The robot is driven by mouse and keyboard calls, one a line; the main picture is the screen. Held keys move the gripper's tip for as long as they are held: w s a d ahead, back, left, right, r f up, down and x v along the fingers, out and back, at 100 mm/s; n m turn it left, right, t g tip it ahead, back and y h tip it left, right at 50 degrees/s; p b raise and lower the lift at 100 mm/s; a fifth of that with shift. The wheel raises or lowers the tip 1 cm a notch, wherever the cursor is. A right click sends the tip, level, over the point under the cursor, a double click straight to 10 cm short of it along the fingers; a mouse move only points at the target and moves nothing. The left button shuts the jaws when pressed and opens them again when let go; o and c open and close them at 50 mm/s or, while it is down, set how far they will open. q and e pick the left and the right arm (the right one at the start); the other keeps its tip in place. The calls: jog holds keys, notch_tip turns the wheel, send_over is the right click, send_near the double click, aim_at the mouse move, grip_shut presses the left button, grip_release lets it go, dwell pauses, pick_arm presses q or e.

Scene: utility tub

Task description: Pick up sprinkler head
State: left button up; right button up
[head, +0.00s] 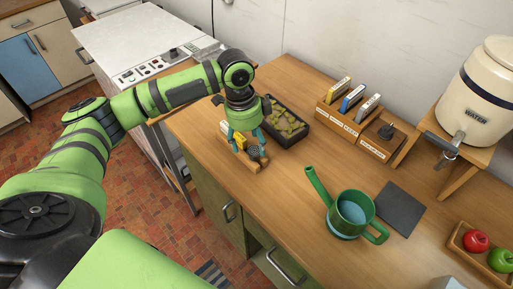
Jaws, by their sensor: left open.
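A small grey piece (254,152), which looks like the sprinkler head, sits on a wooden holder (254,166) near the counter's front edge. My left gripper (246,140) points down over that holder, its teal fingers spread on either side of its near end. The gripper partly hides the holder, and I cannot tell whether the fingers touch the grey piece. A green watering can (350,210) with a long spout stands to the right on the counter. My right gripper is out of view.
A dark tray of greenish pieces (287,122) stands just behind the gripper. Wooden racks with cards (345,122), a water dispenser (482,100), a dark mat (400,208) and a fruit tray (470,254) lie right. The counter between gripper and can is clear.

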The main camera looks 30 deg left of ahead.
aim_at(254, 150)
pick_arm(q)
jog(key=f, duration=0.1)
jog(key=f+p, duration=0.1)
jog(key=f, duration=0.1)
jog(key=shift+w+d+f, duration=0.25)
jog(key=shift+d+f, duration=0.05)
jog(key=shift+d, duration=0.05)
jog(key=shift+w+f, duration=0.15)
jog(key=shift+f, duration=0.3)
jog(key=shift+c, duration=0.4)
jog(key=c, duration=1.1)
jog(key=shift+r, duration=0.2)
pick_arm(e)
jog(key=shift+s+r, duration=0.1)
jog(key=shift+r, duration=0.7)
